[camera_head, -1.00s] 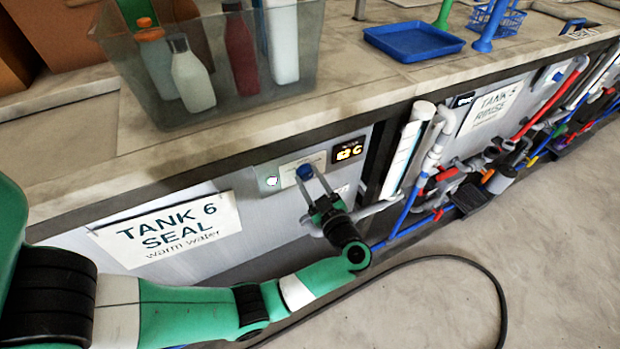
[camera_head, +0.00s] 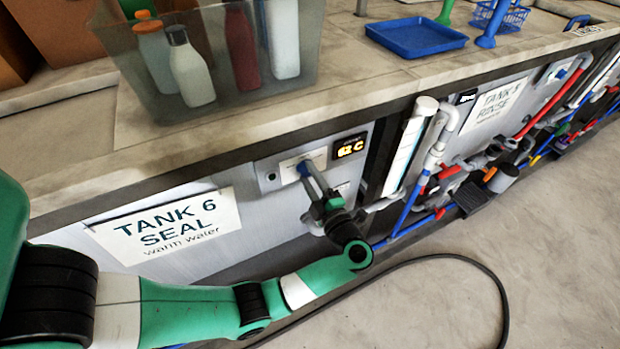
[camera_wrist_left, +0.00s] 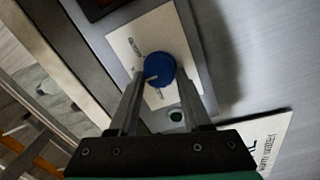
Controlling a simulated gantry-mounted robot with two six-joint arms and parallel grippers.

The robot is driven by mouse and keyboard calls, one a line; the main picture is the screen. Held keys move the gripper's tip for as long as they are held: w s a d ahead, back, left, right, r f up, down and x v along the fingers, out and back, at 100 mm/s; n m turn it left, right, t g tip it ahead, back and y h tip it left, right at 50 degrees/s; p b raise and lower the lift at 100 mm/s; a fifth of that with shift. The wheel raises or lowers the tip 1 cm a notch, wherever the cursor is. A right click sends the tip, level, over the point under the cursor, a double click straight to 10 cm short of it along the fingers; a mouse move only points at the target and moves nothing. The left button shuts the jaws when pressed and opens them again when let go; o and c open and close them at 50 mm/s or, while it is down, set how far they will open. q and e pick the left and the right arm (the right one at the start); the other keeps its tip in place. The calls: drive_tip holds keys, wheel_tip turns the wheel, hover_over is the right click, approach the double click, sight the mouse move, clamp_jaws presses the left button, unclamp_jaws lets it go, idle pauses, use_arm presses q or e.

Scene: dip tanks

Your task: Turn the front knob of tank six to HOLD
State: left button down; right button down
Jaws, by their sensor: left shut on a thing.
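The blue front knob (camera_head: 305,169) of tank six sits on a pale plate on the grey panel, right of the "TANK 6 SEAL" sign (camera_head: 165,227). My left gripper (camera_head: 309,174) reaches it from below, with its fingers shut on the knob. In the left wrist view, the round blue knob (camera_wrist_left: 160,70) lies between the tips of my left gripper (camera_wrist_left: 161,78). A short pale pointer line shows on the knob's lower left. The plate (camera_wrist_left: 128,38) has small dark markings that I cannot read. My right gripper is not in view.
A lit amber display (camera_head: 350,148) sits right of the knob, and a small dark round lamp (camera_head: 271,176) left of it. Pipes (camera_head: 432,160) run down the front farther right. A clear bin (camera_head: 128,78) of bottles stands on the counter above. A black cable (camera_head: 450,258) lies on the floor.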

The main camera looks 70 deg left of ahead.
use_arm(q)
drive_tip(key=n, duration=0.1)
drive_tip(key=n+b, duration=0.2)
drive_tip(key=shift+f+n, duration=0.25)
drive_tip(key=shift+n, duration=0.15)
drive_tip(key=n+b, duration=0.2)
drive_tip(key=n, duration=0.1)
drive_tip(key=shift+n+b, duration=0.35)
drive_tip(key=shift+n, duration=0.05)
drive_tip(key=n+b, duration=0.2)
drive_tip(key=n, duration=0.1)
drive_tip(key=shift+w+f+g+b, duration=0.1)
drive_tip(key=shift+g+b, duration=0.2)
drive_tip(key=shift+n+b, duration=0.8)
drive_tip(key=shift+n, duration=0.5)
drive_tip(key=shift+r, duration=0.2)
drive_tip(key=shift+c, duration=1.8)
unclamp_jaws()
drive_tip(key=shift+d, duration=0.1)
